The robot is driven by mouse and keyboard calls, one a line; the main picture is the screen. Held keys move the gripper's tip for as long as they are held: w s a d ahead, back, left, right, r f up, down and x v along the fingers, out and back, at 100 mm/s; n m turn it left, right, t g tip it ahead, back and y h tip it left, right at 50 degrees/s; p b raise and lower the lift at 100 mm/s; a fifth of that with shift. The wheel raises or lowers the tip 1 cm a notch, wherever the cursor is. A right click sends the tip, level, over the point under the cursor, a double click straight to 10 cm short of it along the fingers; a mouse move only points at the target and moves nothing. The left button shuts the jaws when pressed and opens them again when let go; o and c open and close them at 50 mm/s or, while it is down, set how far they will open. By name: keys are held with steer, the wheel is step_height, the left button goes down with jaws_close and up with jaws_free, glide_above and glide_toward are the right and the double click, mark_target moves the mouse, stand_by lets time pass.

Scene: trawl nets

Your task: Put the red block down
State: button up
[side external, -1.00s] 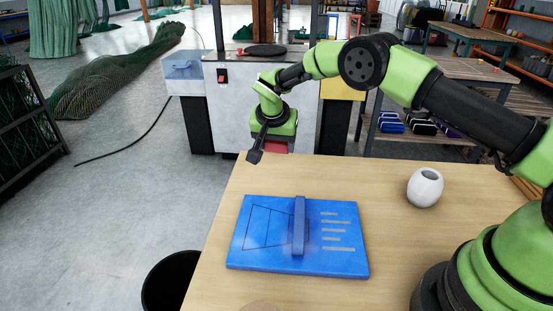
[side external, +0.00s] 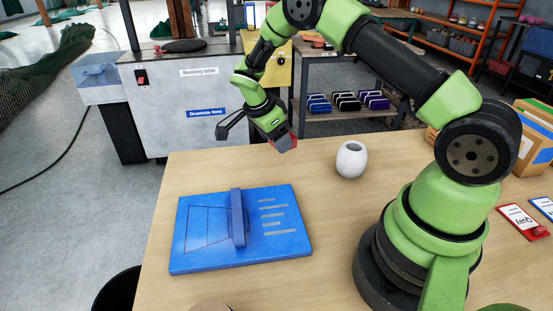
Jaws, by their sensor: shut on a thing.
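The red block (side external: 287,143) shows at the lower end of my gripper (side external: 262,137), partly hidden by a dark finger. My gripper is shut on it and holds it tilted, above the far edge of the wooden table (side external: 330,220). A second dark finger-like part sticks out to the left. A blue board (side external: 275,245) with a raised blue bar (side external: 238,218) lies on the table, below and nearer than my gripper. Printed outlines and pale strips mark its face.
A white rounded pot (side external: 351,160) stands right of my gripper. A red card marked Quay (side external: 520,220), a blue-edged card (side external: 543,207) and a cardboard box (side external: 535,135) are at the right. A dark bin (side external: 117,290) stands left of the table. The table's middle is clear.

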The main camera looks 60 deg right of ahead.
mark_target(279, 166)
steer(key=shift+f, duration=2.95)
steer(key=shift+f, duration=0.15)
steer(key=o, duration=1)
steer(key=shift+c, duration=0.2)
